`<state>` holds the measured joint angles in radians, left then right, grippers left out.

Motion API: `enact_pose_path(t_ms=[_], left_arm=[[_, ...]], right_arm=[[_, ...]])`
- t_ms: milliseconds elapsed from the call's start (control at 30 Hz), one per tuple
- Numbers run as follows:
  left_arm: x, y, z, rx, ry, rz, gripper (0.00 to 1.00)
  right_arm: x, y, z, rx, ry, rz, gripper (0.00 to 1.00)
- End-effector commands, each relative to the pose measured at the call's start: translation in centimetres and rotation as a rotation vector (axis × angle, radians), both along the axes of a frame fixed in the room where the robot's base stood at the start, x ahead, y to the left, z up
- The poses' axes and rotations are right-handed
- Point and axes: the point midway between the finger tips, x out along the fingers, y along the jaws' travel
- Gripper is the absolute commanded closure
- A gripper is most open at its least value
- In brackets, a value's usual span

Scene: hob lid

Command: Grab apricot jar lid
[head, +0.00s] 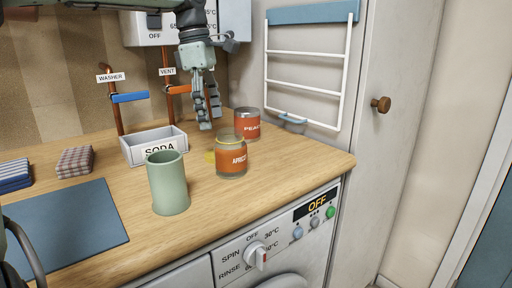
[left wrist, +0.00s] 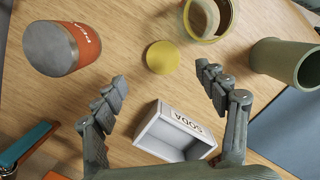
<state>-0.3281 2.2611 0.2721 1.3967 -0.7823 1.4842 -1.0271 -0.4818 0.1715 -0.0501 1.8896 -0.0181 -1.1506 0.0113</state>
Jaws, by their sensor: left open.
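The apricot jar lid is a flat yellow disc (left wrist: 162,57) lying on the wooden counter in the left wrist view. My left gripper (head: 209,117) hangs pointing down above the counter, open and empty. In the left wrist view its fingertips (left wrist: 162,78) are spread on either side of the lid's line, apart from it. My right gripper is not in view.
A peach jar (head: 247,124) with a grey lid stands behind the apricot jar. A white SODA box (head: 153,145) and a green cup (head: 168,183) stand to the left. A blue mat (head: 75,225) and folded cloths (head: 75,161) lie farther left. The counter's right end is clear.

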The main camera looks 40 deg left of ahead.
Motion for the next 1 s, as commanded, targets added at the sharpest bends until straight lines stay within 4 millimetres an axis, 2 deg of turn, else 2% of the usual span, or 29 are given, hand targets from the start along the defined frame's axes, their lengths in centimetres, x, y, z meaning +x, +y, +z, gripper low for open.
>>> enact_pose_path(t_ms=[333,600,900,1000], left_arm=[[0.0,-0.3,-3.5,-0.001,0.002,-0.001,0.27],[0.0,-0.6,-7.2,0.0,0.002,0.0,0.27],[0.0,-0.7,-7.8,0.0,0.0,0.0,0.27],[0.0,-0.7,-7.8,0.0,0.0,0.0,0.38]], right_arm=[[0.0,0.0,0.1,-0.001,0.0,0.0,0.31],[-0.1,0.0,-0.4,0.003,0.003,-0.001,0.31],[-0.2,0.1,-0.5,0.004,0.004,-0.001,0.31],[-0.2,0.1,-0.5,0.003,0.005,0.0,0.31]])
